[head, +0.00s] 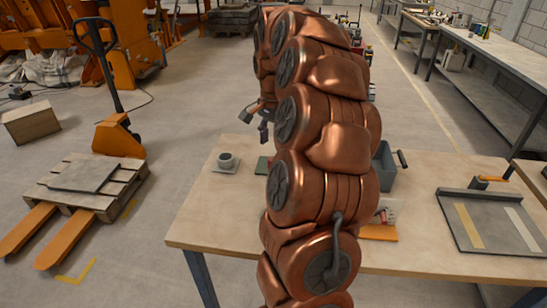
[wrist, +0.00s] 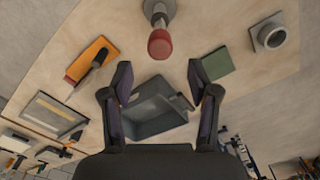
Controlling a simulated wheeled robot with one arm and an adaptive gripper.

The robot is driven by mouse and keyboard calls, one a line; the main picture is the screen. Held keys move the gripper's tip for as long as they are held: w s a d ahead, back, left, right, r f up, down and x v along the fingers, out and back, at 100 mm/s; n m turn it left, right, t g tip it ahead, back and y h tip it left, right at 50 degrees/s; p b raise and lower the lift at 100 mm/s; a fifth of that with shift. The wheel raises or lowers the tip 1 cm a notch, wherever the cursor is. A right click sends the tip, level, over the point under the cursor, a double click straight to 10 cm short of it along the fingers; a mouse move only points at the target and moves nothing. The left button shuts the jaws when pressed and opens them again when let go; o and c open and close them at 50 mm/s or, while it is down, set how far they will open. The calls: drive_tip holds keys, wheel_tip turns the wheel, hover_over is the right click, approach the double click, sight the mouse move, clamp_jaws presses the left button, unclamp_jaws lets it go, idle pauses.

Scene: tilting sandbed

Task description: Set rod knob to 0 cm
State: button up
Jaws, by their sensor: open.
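A red knob (wrist: 160,43) on the end of a grey metal rod (wrist: 158,12) shows at the top centre of the wrist view. My gripper (wrist: 159,78) is open and empty, one finger on each side in the picture. The knob lies just beyond the fingertips in the picture, between their lines, with no contact visible. A grey open tray (wrist: 158,107) lies below it in the same view. In the head view my gripper (head: 255,122) is partly hidden, and my arm covers the middle of the table. I see no readable scale.
The wooden table (head: 225,220) also holds a grey ring fixture (head: 227,160), a green pad (wrist: 218,63), an orange board with a dark-handled tool (wrist: 92,65), and a grey framed panel (head: 490,222) at right. A pallet jack (head: 118,138) stands on the floor at left.

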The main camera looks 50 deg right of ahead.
drive_tip(key=shift+f+p, duration=1)
drive_tip(key=shift+f, duration=2.2)
clamp_jaws()
